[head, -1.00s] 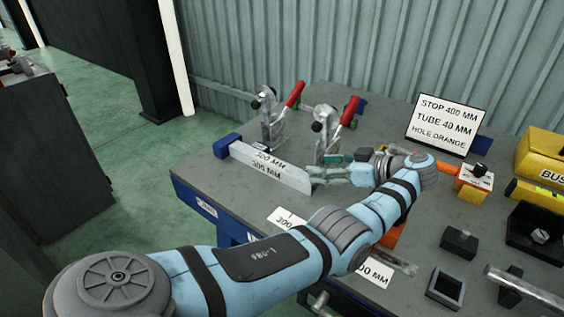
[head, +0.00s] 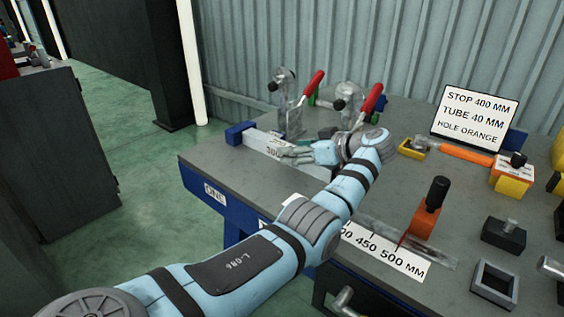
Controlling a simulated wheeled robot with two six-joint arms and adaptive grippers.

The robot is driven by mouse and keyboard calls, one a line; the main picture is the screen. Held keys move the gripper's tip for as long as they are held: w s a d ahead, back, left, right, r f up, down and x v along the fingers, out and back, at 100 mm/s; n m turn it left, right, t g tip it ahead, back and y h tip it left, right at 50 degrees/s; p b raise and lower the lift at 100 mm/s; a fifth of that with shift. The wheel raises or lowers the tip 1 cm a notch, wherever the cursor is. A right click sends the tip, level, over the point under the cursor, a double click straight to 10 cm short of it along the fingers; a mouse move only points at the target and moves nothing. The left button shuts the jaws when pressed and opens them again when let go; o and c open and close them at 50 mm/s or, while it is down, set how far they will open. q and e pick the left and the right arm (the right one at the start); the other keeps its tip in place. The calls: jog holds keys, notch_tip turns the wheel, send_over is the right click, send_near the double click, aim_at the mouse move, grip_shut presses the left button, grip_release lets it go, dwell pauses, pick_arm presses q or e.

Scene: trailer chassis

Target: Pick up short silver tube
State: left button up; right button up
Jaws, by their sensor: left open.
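A silver tube end (head: 343,298) shows at the lower edge, below the bench front. Another silver tube (head: 551,267) is cut off by the right edge. I cannot tell which is the short one, since neither shows its full length. My left gripper (head: 284,155) is open over the bench, in front of the white measuring bar (head: 262,141) and hiding part of it. I see nothing between its fingers, and cannot tell whether it touches the bar. My right gripper is not in view.
Two red-handled toggle clamps (head: 290,108) stand behind the bar. An orange stop with black knob (head: 428,207) stands by the scale strip (head: 385,252). A sign (head: 478,119), a dark block (head: 504,234) and a square hollow piece (head: 495,283) are at right.

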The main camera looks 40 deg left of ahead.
pick_arm(q)
jog(key=shift+r, duration=0.15)
jog(key=shift+c, duration=0.2)
jog(key=shift+s, duration=0.1)
grip_shut()
jog(key=shift+r, duration=0.15)
